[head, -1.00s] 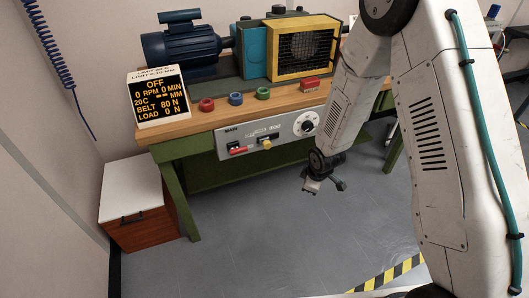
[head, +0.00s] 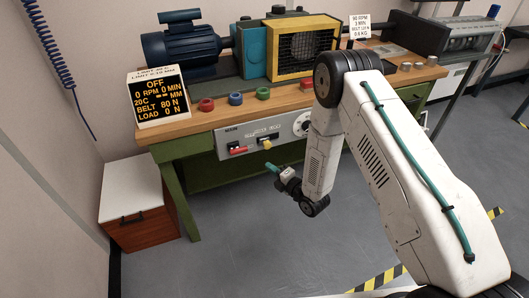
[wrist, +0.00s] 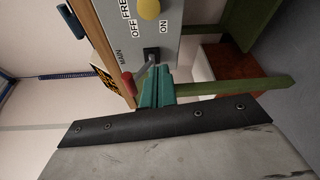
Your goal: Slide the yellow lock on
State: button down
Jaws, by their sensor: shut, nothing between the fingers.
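The yellow lock (head: 265,142) is a small knob on the grey control panel (head: 248,136) at the bench front. It also shows in the wrist view (wrist: 149,9) at the top, beside the printed words OFF, FREE and ON. My gripper (head: 272,168) is below and slightly right of the yellow lock in the head view, apart from it. Its teal fingers (wrist: 155,88) are shut and empty in the wrist view, pointing toward the panel. The red main switch (head: 238,149) sits left of the lock; its red handle (wrist: 128,82) shows near my fingertips in the wrist view.
Red, blue and green buttons (head: 236,98) stand on the bench edge (head: 190,124). A wooden drawer cabinet (head: 130,205) is at the left. The floor before the bench is clear.

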aim_at(266, 143)
dwell(0.3)
jog(key=w+a, duration=0.2)
jog(key=w, duration=0.7)
dwell(0.3)
